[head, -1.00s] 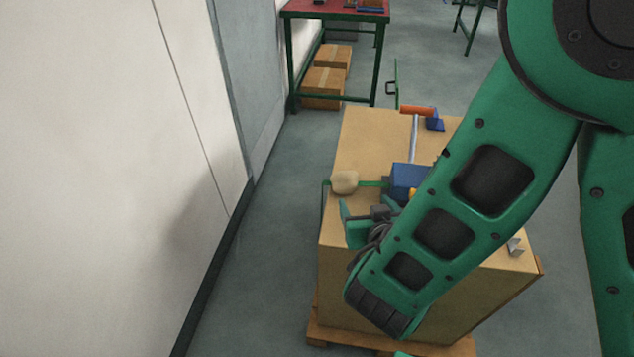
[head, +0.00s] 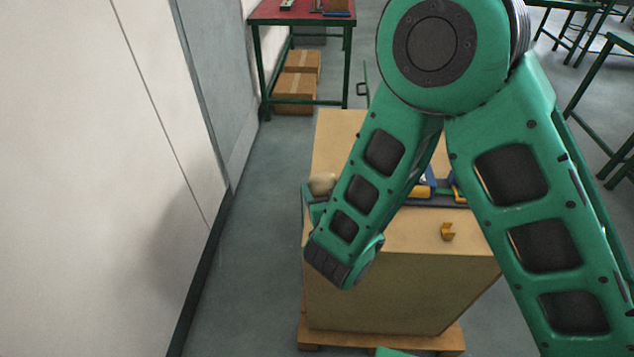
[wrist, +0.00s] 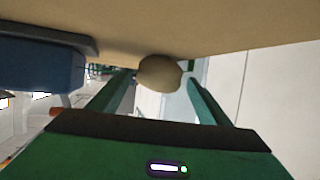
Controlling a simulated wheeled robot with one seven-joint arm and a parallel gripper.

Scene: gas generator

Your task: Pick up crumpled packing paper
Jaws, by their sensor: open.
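The crumpled packing paper (head: 322,183) is a small tan ball at the left edge of a tan box's top (head: 338,135) in the head view. In the wrist view the paper (wrist: 160,74) lies just ahead of my gripper (wrist: 161,84), around the line of its fingertips. The two green fingers stand apart, one on each side of the paper, and I see no clear contact. In the head view my arm hides most of the gripper; a green finger shows just left of and below the paper.
A blue item (wrist: 40,65) is close at the left in the wrist view. The box stands on a wooden pallet (head: 310,338). A white wall (head: 90,180) is at left, with clear floor between.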

